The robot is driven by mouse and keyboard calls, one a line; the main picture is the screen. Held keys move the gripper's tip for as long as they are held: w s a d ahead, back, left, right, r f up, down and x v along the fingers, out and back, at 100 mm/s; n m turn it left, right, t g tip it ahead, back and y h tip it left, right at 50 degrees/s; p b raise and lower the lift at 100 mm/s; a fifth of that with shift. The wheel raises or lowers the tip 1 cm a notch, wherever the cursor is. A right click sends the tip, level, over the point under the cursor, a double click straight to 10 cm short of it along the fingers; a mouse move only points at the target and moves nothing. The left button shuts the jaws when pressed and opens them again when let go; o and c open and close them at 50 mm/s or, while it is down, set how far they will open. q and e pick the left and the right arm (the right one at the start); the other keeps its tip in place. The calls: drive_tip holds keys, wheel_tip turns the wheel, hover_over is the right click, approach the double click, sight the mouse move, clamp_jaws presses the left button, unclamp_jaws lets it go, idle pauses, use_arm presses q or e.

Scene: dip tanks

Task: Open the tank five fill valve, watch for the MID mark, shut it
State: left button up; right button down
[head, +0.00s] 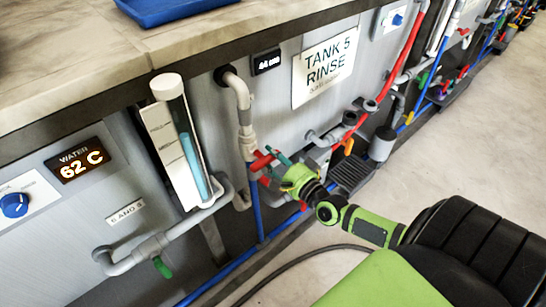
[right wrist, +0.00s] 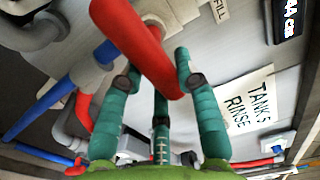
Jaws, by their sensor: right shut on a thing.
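The red valve handle (head: 261,162) is on the grey pipe at the tank five front, left of and below the sign "TANK 5 RINSE" (head: 325,66). My right gripper (head: 277,161) is shut on this handle. In the right wrist view the red handle (right wrist: 135,42) lies between the teal fingers of the gripper (right wrist: 160,75). The sight gauge (head: 182,140) stands left of the valve, with a blue column in its lower part. The column's top is near the lower label; its fine marks are too small to read. My left gripper is out of view.
A display reading "WATER 62 C" (head: 77,159) and a blue knob (head: 14,205) are at the left. Grey pipes (head: 150,246) and a blue pipe (head: 257,215) run along the tank front. A dark hose lies on the floor. Open floor is at the right.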

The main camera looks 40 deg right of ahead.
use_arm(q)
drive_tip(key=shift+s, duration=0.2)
use_arm(e)
drive_tip(key=c, duration=1.1)
unclamp_jaws()
drive_tip(key=shift+c, duration=0.2)
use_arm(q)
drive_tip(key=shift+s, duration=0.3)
use_arm(e)
drive_tip(key=shift+o, duration=1.3)
drive_tip(key=shift+s, duration=0.1)
drive_tip(key=shift+s+f, duration=0.1)
drive_tip(key=shift+s, duration=0.25)
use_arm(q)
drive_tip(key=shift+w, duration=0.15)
use_arm(e)
drive_tip(key=s, duration=1.1)
drive_tip(key=shift+d, duration=0.45)
